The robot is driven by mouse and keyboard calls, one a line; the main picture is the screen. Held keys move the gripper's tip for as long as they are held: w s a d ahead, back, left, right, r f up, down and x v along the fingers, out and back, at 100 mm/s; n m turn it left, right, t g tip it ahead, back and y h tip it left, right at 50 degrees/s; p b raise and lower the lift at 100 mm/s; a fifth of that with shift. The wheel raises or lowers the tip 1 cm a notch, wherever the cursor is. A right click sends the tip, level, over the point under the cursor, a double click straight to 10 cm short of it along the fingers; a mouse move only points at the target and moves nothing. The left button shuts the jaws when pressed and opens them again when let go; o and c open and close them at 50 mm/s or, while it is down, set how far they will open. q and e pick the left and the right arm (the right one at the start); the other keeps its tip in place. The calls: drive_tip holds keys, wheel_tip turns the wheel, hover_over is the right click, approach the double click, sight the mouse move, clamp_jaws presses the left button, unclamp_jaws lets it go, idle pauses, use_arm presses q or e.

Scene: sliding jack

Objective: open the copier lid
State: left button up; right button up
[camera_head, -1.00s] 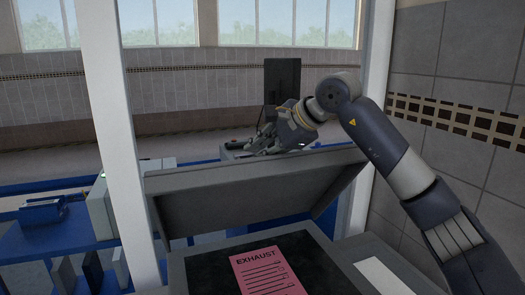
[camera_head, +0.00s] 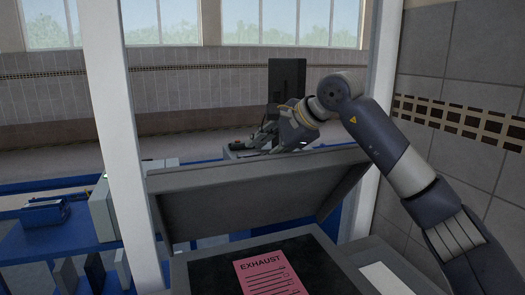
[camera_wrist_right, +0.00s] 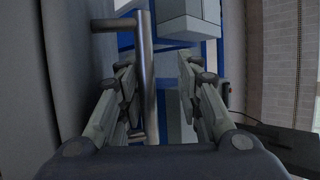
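The copier lid (camera_head: 255,200) stands raised and tilted up behind the copier glass. A pink sheet marked EXHAUST (camera_head: 271,273) lies on the dark glass (camera_head: 215,275). My right gripper (camera_head: 262,140) is behind the lid's upper edge, partly hidden by it in the head view. In the right wrist view, its two fingers (camera_wrist_right: 160,95) are spread apart. A metal bar (camera_wrist_right: 147,75), which looks like a handle, runs between them, closer to the left finger. I cannot tell whether the finger touches it. My left gripper is not in view.
A white post (camera_head: 122,140) stands left of the copier and another stands to its right. Blue shelving (camera_head: 50,240) with boxes is at the left. A dark monitor (camera_head: 287,90) is behind my right gripper. A tiled wall (camera_head: 465,90) closes off the right.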

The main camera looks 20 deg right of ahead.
drive_tip(key=v, duration=1)
drive_tip(key=shift+s+d+r, duration=0.15)
drive_tip(key=shift+d+r, duration=0.05)
drive_tip(key=shift+d, duration=0.05)
drive_tip(key=shift+s+d+r, duration=0.2)
drive_tip(key=shift+s+r, duration=0.25)
drive_tip(key=shift+s, duration=0.05)
drive_tip(key=shift+w, duration=0.1)
